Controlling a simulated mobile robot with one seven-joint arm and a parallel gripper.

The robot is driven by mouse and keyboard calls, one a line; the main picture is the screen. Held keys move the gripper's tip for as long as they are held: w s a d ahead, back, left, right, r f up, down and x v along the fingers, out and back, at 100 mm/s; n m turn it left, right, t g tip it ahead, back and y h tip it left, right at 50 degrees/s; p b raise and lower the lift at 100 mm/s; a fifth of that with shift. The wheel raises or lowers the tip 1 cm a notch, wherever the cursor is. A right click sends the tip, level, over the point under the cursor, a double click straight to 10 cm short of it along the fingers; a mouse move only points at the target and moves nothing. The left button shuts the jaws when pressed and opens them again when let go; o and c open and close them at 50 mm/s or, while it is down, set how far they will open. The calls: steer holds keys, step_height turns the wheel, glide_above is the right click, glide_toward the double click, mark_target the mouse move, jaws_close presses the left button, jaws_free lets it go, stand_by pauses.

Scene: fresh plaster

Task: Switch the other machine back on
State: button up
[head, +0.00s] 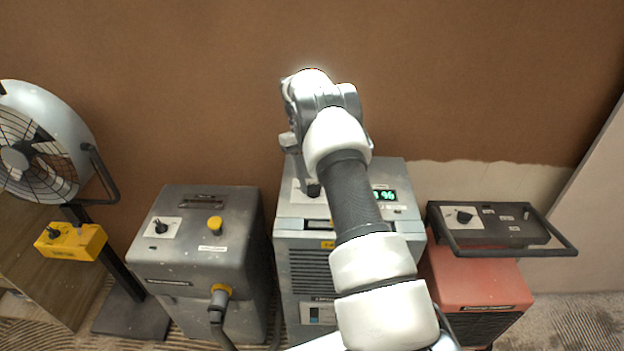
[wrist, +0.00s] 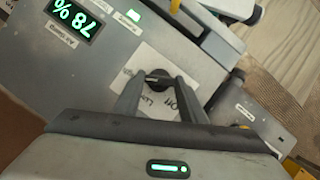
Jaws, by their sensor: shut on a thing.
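A grey machine (head: 300,225) with a lit green percent display (head: 385,195) stands in the middle. In the wrist view its display (wrist: 73,18) reads 78 %, upside down. Its black dial knob (wrist: 158,76) sits on a white plate (wrist: 160,62) with "Off" and another, partly covered label. My gripper (wrist: 158,86) is shut on this knob, one finger on each side. The knob's pointer setting is hard to read. In the head view the gripper's tips are mostly hidden by my arm, and the knob (head: 313,189) shows just below them.
Left stands a darker grey machine (head: 195,255) with a dial (head: 160,226), yellow button and hose. Farther left is a fan (head: 40,140) with a yellow control box (head: 70,241). Right is a red heater (head: 475,285) with a dark panel, dial (head: 464,216) and bar handle. A brown wall stands behind.

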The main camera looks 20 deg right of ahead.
steer(key=o, duration=1.1)
steer(key=shift+c, duration=0.2)
steer(key=shift+r, duration=0.1)
steer(key=v, duration=0.7)
steer(key=shift+w+a+r, duration=0.1)
steer(key=shift+r, duration=0.05)
steer(key=s+a+r+t+p, duration=0.1)
steer(key=s+a+r+t, duration=0.15)
steer(key=r, duration=0.55)
steer(key=s+a+r+t, duration=0.1)
steer(key=s+r, duration=0.3)
steer(key=r, duration=0.4)
steer(key=s+a+r+t+p, duration=0.1)
steer(key=s+a+r, duration=0.15)
steer(key=r, duration=0.55)
steer(key=s+a+r+m+t, duration=0.1)
steer(key=s+a+r+t, duration=0.1)
steer(key=s, duration=0.7)
steer(key=s+a+r+t, duration=0.2)
steer(key=s, duration=0.8)
steer(key=s+a+f+t+p, duration=0.1)
steer(key=s+f, duration=0.3)
steer(key=s, duration=0.3)
steer(key=shift+s+a+f, duration=0.15)
steer(key=shift+a+f, duration=0.05)
steer(key=shift+f, duration=0.05)
